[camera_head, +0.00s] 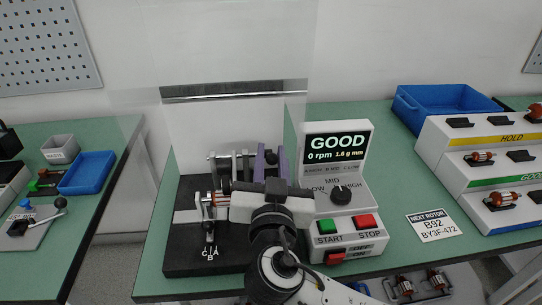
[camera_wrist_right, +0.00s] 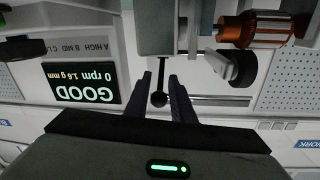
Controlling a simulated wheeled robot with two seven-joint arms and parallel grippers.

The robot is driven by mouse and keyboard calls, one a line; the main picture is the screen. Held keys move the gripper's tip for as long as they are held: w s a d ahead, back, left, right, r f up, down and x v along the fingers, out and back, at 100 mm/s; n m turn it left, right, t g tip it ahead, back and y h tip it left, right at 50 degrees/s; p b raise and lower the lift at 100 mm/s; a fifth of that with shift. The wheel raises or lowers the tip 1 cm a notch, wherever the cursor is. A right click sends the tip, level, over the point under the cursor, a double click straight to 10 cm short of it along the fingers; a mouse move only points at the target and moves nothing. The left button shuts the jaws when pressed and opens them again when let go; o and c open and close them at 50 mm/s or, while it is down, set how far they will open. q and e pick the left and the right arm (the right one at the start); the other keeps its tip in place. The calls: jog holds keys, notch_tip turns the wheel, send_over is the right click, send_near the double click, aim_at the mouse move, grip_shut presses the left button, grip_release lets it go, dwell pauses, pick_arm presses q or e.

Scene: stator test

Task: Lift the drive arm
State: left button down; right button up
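The balancing machine's black base (camera_head: 185,258) stands on the green bench, with a copper rotor (camera_head: 218,198) across its supports; the rotor also shows in the right wrist view (camera_wrist_right: 255,30). The drive arm's thin rod and round black knob (camera_wrist_right: 160,98) show in the right wrist view, pointing toward my palm. In the head view my right gripper (camera_head: 272,190) covers much of the machine and the knob. My left gripper is not in view.
The display (camera_head: 337,147) reads GOOD, 0 rpm, 1.6 g mm, above START and STOP buttons. A NEXT ROTOR card (camera_head: 436,226) lies right of it. A blue bin (camera_head: 430,101) and tiered rotor rack (camera_head: 450,150) stand farther right. A clear guard (camera_head: 235,92) rises behind the machine.

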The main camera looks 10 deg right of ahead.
grip_shut()
jog(key=shift+a+r+g+p, duration=0.15)
jog(key=shift+r+g+p, duration=0.15)
jog(key=shift+p, duration=0.15)
jog(key=shift+w+r+g+p, duration=0.2)
jog(key=shift+g+p, duration=0.1)
jog(key=shift+p, duration=0.1)
jog(key=p, duration=0.1)
jog(key=r+g+p, duration=0.1)
jog(key=shift+w+p, duration=0.2)
jog(key=shift+p, duration=0.2)
jog(key=shift+w+f+g+p, duration=0.2)
jog(key=shift+g+p, duration=0.1)
jog(key=shift+p, duration=0.2)
jog(key=shift+f, duration=0.15)
